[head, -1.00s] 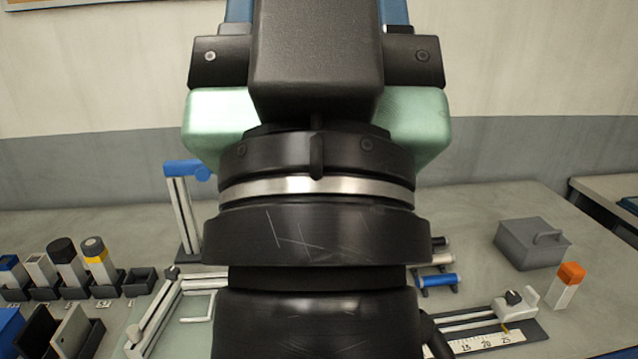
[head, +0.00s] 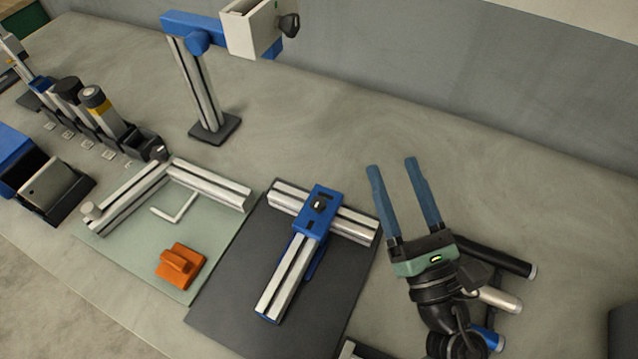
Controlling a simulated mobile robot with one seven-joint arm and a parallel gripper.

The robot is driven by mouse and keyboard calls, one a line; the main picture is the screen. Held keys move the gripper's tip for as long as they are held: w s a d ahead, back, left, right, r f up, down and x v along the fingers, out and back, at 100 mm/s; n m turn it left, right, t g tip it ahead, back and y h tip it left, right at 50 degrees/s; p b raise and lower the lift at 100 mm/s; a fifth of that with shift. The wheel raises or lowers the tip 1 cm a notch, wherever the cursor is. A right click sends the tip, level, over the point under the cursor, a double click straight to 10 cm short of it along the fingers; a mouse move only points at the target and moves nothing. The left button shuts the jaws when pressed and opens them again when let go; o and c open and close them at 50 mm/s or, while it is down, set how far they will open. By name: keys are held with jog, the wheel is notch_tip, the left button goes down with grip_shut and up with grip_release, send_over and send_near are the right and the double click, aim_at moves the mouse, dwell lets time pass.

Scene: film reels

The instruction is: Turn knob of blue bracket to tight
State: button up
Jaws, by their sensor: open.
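A blue bracket (head: 325,194) sits on a dark mat (head: 225,310), where two silver rails meet in a T. A small knob (head: 319,205), dark and pale, shows on its top face; I cannot tell whether it is tight. My gripper (head: 392,164) is to the right of the bracket, apart from it. Its two blue fingers are spread, with nothing between them, and point up the picture.
A post with a blue arm (head: 190,22) holds a pale box (head: 250,28) with a black knob at the back. A green mat (head: 130,240) bears rails, a hex key and an orange block (head: 181,266). Dark, silver and blue cylinders lie near my wrist. Bare table lies behind my gripper.

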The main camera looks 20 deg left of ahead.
aim_at(322, 210)
jog(key=s+f+n+g, duration=0.1)
jog(key=s+f+g, duration=0.1)
jog(key=f, duration=0.2)
jog(key=s+a+f+n+g, duration=0.1)
jog(key=s+f+n+g, duration=0.1)
jog(key=f, duration=0.3)
jog(key=s+f+n+g, duration=0.1)
jog(key=s+f+n, duration=0.1)
jog(key=s+f, duration=0.1)
jog(key=shift+s+a+f+g, duration=0.15)
jog(key=shift+f+g, duration=0.05)
jog(key=shift+f, duration=0.2)
jog(key=shift+s+a+f+g, duration=0.15)
jog(key=shift+f+g, duration=0.05)
jog(key=shift+f, duration=0.2)
jog(key=shift+w+a, duration=0.1)
jog(key=shift+a, duration=0.25)
jog(key=p+x, duration=0.3)
jog(key=x, duration=0.9)
grip_shut()
